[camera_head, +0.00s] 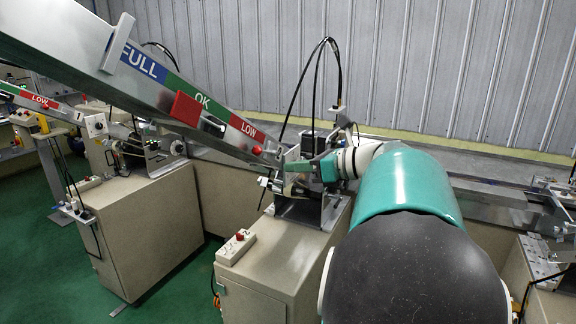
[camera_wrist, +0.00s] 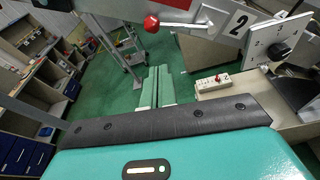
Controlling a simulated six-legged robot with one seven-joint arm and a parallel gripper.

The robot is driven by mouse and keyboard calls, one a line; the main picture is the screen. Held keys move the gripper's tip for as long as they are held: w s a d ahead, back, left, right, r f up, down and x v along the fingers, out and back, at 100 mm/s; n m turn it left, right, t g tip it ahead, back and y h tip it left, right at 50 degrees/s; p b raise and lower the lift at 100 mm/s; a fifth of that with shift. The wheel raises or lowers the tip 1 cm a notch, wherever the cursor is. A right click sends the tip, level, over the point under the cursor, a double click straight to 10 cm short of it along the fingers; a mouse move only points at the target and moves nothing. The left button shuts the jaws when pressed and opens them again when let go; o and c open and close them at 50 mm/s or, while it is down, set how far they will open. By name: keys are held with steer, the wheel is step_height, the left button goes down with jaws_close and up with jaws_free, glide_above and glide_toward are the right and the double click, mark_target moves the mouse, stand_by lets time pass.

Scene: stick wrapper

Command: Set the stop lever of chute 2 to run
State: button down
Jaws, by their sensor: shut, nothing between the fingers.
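In the wrist view the stop lever is a metal rod with a red ball (camera_wrist: 151,23) at its left end. The rod runs right to a bracket beside a white plate with the number 2 (camera_wrist: 236,22). My gripper (camera_wrist: 157,88) is shut and empty, below the ball in the picture and apart from it. In the head view my gripper (camera_head: 299,167) is near the low end of the sloping chute (camera_head: 150,85), which bears FULL, OK and LOW labels. A red ball (camera_head: 256,150) shows by the chute's low end. My arm hides part of the machine.
A white dial plate with a black knob (camera_wrist: 279,50) stands right of the number plate. A box with a red button (camera_head: 236,246) lies on the beige cabinet (camera_head: 270,262). Another chute and cabinet (camera_head: 150,225) stand left. Green floor lies between the cabinets.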

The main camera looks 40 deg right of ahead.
steer(key=v, duration=0.7)
steer(key=shift+s, duration=0.15)
